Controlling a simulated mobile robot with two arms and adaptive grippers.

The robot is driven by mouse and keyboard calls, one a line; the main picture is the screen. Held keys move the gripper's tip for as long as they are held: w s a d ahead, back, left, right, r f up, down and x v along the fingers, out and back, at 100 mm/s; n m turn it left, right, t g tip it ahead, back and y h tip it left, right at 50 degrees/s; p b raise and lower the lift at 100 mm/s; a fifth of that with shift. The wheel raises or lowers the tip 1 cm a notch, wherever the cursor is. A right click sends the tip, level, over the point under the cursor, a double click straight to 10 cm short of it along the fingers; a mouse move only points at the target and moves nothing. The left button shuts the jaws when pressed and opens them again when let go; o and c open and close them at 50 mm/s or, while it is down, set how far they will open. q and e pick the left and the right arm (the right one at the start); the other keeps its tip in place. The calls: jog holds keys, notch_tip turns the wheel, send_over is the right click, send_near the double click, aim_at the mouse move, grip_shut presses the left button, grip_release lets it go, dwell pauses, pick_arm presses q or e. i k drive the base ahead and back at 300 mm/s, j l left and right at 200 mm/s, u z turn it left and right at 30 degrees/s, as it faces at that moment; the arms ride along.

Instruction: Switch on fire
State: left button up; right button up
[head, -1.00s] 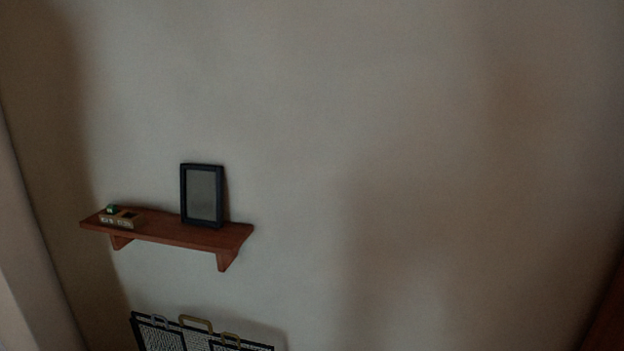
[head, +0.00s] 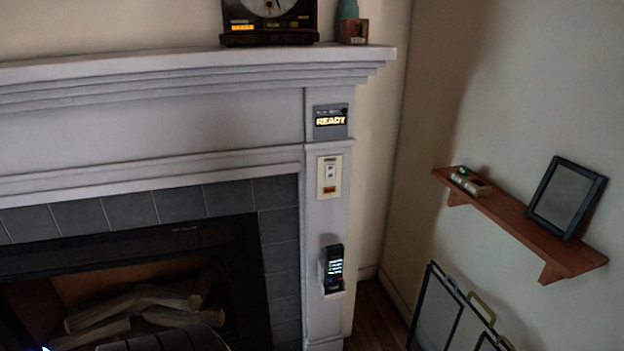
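A fireplace opening (head: 180,258) with a dark frame is at the lower left, with pale logs (head: 135,305) inside. No flames show. On the white pillar right of it are a lit "READY" display (head: 330,121), a cream wall switch plate (head: 329,177) with a small white switch and an orange-brown label below it, and a black handheld remote (head: 333,268) with a glowing screen in a white holder. The position of the switch is too small to tell. Neither gripper can be made out. A dark rounded shape at the bottom edge cannot be identified for sure.
The mantel (head: 190,75) juts out above and holds a dark clock (head: 269,20) and a small brown box (head: 353,31). A red-brown wall shelf (head: 520,226) with a black picture frame (head: 566,197) is at right. A black-framed rack or screen (head: 440,310) stands below it.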

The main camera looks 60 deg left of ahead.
aim_at(330, 174)
jog(key=u, duration=1.7)
